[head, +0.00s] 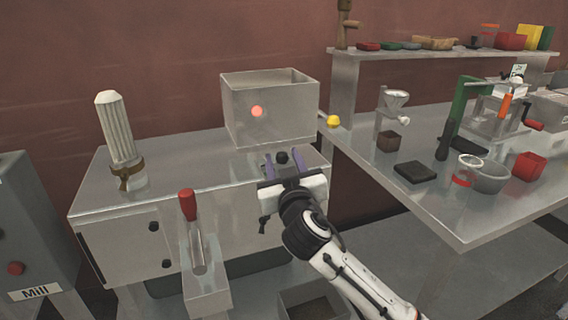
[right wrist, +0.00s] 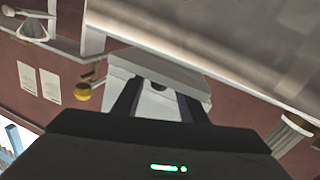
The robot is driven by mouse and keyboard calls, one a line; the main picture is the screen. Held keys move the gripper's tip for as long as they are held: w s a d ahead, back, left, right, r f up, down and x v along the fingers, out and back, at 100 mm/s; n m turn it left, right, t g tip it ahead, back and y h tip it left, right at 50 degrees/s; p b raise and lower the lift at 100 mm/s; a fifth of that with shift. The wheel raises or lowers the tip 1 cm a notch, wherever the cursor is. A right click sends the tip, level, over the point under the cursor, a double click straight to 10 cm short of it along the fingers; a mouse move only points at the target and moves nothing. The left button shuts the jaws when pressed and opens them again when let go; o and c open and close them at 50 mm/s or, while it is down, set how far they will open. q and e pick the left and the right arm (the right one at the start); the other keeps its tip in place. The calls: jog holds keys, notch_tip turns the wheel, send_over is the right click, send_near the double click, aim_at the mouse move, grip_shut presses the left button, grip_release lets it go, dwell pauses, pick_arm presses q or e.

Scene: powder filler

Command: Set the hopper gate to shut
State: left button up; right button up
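The hopper is an open-topped metal box (head: 270,112) on the back right of the steel machine (head: 125,245). A round red spot (head: 257,111) shows on its front. A yellow knob (head: 333,120) stands out beside the hopper's right side; it also shows in the right wrist view (right wrist: 83,92). I cannot tell which part is the gate, or its setting. My right gripper (head: 285,158) is in front of the hopper with its fingers apart. A black ball (head: 282,157) appears between them; I cannot tell whether they touch it. My left gripper is out of view.
A ribbed pale cylinder (head: 117,128) and a red-handled lever (head: 188,205) stand on the machine's left and front. The right bench (head: 455,225) holds a black pad (head: 416,172), a glass cup, bowls and small devices. A shelf (head: 440,52) stands behind.

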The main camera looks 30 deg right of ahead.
jog(key=shift+s+a+f, duration=0.1)
jog(key=shift+s+a+f, duration=0.1)
jog(key=shift+s+a, duration=0.05)
jog(key=shift+s, duration=0.15)
jog(key=b+v, duration=0.1)
jog(key=v, duration=0.8)
jog(key=shift+s, duration=0.2)
